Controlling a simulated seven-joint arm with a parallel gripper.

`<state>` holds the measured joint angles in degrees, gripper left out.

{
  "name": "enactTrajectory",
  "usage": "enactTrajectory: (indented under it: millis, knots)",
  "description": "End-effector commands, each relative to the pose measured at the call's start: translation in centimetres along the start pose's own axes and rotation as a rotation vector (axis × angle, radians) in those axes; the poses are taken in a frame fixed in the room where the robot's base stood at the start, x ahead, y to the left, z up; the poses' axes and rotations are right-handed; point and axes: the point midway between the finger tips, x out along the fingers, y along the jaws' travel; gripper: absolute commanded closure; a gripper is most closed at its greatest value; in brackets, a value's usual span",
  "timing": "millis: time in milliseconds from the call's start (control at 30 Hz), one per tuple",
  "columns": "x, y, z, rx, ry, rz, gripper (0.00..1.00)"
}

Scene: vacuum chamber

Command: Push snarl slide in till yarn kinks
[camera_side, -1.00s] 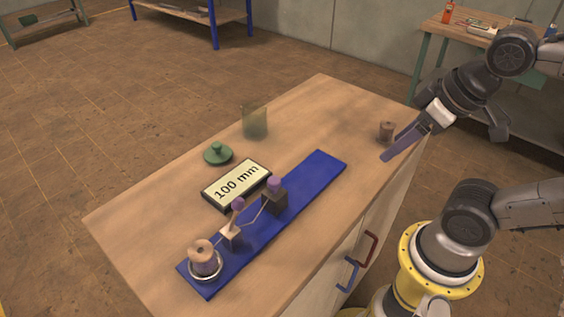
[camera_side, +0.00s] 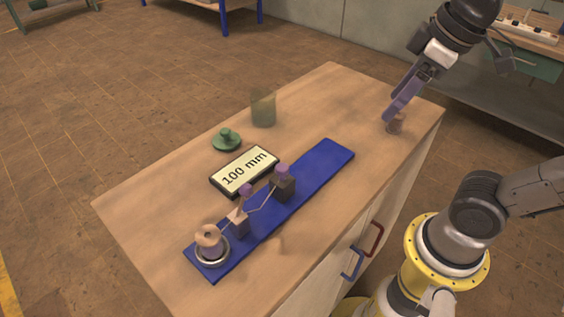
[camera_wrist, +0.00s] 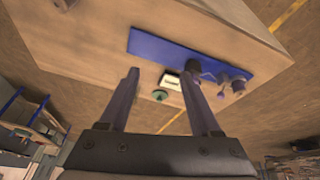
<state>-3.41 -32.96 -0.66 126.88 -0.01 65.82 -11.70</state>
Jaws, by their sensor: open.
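A blue board (camera_side: 322,160) lies on the bench; it also shows in the wrist view (camera_wrist: 150,46). A pale block (camera_side: 237,222) and a dark block (camera_side: 284,189) stand on it, each with a purple knob on top. I cannot tell which is the snarl slide. A thin pale yarn (camera_side: 262,203) runs bent between the blocks and towards a tan spool (camera_side: 209,240) in a metal ring at the board's near left end. My gripper (camera_side: 389,117) is open and empty, well right of the blocks, close to a loose brown spool (camera_side: 396,124). Its two fingers also show apart in the wrist view (camera_wrist: 158,75).
A "100 mm" sign (camera_side: 244,169) lies beside the board. Behind it are a green knobbed lid (camera_side: 226,140) and a translucent green cup (camera_side: 263,107). The bench top (camera_side: 335,100) is bare between the cup and my gripper. Handles (camera_side: 373,238) are on the bench's front.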

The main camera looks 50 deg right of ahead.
Motion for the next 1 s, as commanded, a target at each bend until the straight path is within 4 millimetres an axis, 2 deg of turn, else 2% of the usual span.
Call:
enactTrajectory:
  millis: [33,233,400,500,600,733,867,1000]
  knots:
    - [-0.4,-0.2,-1.7,-0.051,-0.029,-0.016,0.36]
    - [-0.6,-2.1,-8.0,-0.251,-0.145,-0.08,0.36]
    - [1.2,-5.1,-12.8,-0.397,-0.235,-0.128,0.36]
    - [2.7,-6.9,-14.7,-0.45,-0.273,-0.146,0.36]
    - [4.2,-8.4,-15.6,-0.485,-0.3,-0.156,0.36]
    - [5.5,-9.5,-15.4,-0.513,-0.332,-0.165,0.36]
    - [6.2,-9.8,-15.1,-0.519,-0.334,-0.167,0.36]
    - [8.0,-9.9,-14.3,-0.517,-0.336,-0.167,0.36]
